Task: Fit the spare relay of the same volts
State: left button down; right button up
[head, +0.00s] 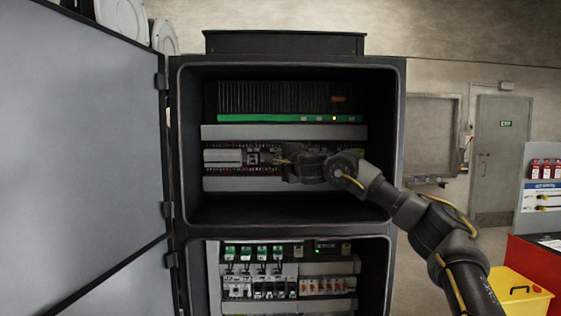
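My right gripper (276,160) reaches into the upper bay of the open cabinet from the right. Its fingertips are at the middle rail, just right of a small dark-and-light module (252,158). They are too small and dark to tell whether they are open, or whether they hold a relay. A pale grey block (222,156) sits left of that module on the same rail. In the lower bay, a row of several green-topped modules (261,252) stands upright. No voltage markings are readable. My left gripper is out of view.
The cabinet door (80,150) stands open at the left. Grey ducts (284,132) run above and below the middle rail. The bay's right wall (385,140) is close to my arm. A yellow box (520,295) and a red surface (540,262) are at the lower right.

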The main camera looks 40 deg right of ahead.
jog(key=shift+w, duration=0.1)
dwell(0.3)
jog(key=o, duration=1.1)
jog(key=shift+f, duration=0.1)
jog(key=b+v, duration=0.4)
jog(key=v, duration=0.6)
jog(key=shift+s, duration=0.4)
